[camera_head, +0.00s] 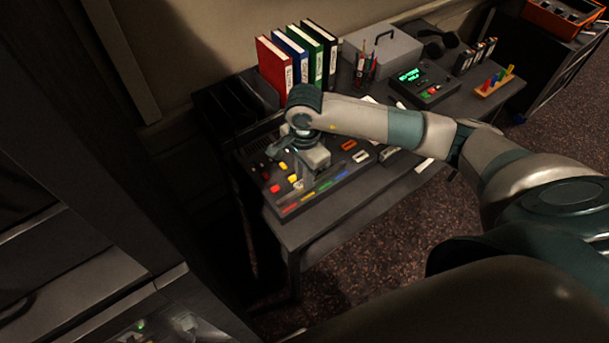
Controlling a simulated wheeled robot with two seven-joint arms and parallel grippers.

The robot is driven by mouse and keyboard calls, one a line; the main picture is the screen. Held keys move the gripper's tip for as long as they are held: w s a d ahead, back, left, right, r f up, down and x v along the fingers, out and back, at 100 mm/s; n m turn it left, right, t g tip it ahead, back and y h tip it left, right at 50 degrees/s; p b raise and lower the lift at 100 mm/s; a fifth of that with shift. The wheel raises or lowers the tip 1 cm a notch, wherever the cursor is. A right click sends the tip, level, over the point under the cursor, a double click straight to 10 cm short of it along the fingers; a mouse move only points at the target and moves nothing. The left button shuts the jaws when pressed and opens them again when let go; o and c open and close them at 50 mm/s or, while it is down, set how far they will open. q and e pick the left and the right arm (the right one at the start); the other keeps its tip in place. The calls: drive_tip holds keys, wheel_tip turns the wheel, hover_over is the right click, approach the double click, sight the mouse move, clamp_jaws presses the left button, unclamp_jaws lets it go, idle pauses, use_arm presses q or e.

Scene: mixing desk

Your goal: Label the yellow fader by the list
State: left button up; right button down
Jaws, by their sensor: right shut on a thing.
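The mixing desk (335,186) is a dark panel on the table. Yellow caps (293,179) and a red cap (275,188) stand on its left part; I cannot tell which is the yellow fader. A strip of red, yellow (307,197), green and blue marks runs along its front edge. My right gripper (298,186) points down over the panel, close to the yellow caps. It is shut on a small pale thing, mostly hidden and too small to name. My right arm hides the panel's back. I cannot make out the list. My left gripper is out of view.
Red, blue, green and black binders (298,58) stand at the back. A grey box (382,50), a pen holder (364,70), a device with a green display (421,84) and a wooden rack (494,82) stand to the right. White pieces (424,165) lie near the front edge.

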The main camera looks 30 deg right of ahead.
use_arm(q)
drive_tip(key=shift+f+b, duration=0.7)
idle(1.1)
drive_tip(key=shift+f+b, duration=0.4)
use_arm(e)
drive_tip(key=shift+f, duration=0.3)
idle(0.5)
drive_tip(key=c, duration=1.6)
unclamp_jaws()
drive_tip(key=shift+r, duration=0.15)
